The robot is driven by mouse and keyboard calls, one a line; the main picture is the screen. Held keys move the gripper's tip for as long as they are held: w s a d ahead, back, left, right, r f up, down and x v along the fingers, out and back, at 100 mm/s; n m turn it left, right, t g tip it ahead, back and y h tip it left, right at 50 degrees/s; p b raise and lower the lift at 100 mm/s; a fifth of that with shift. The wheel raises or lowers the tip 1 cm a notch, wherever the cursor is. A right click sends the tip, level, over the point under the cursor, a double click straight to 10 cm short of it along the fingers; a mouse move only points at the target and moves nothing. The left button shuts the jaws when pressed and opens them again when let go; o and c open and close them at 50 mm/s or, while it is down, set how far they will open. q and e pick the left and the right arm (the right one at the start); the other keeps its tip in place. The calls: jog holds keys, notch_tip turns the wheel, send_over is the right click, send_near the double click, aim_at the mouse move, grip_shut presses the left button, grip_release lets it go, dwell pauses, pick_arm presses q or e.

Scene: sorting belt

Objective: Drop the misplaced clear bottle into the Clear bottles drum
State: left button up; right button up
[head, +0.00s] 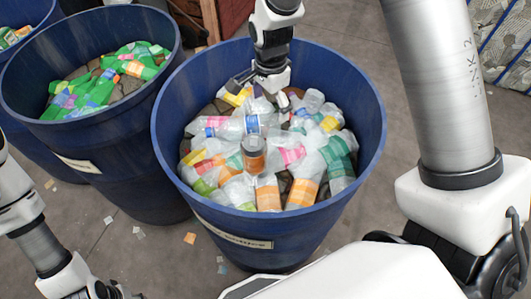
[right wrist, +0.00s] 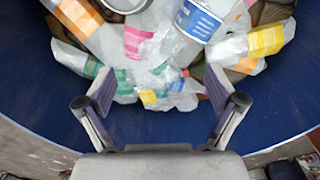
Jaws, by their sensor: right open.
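A blue drum (head: 370,110) full of mostly clear bottles stands in the middle of the head view. Its front label (head: 233,235) is too blurred to read. My right gripper (head: 262,97) is over the far part of this drum, open. The right wrist view shows the gap between its fingers (right wrist: 160,100) empty, with bottles beyond. A bottle with a dark and orange band (head: 254,155) stands out near the middle of the pile. A blue-labelled clear bottle (right wrist: 200,20) shows in the right wrist view. I cannot tell which bottle is the misplaced one. My left gripper is out of view.
A second blue drum (head: 110,150) with green bottles (head: 112,75) stands to the left, close beside the first. Another blue drum (head: 30,65) is partly seen at the far left. Small scraps (head: 190,238) lie on the grey floor.

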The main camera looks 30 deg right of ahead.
notch_tip(320, 180, up, 12)
jog(key=shift+w+f, duration=0.15)
dwell(0.5)
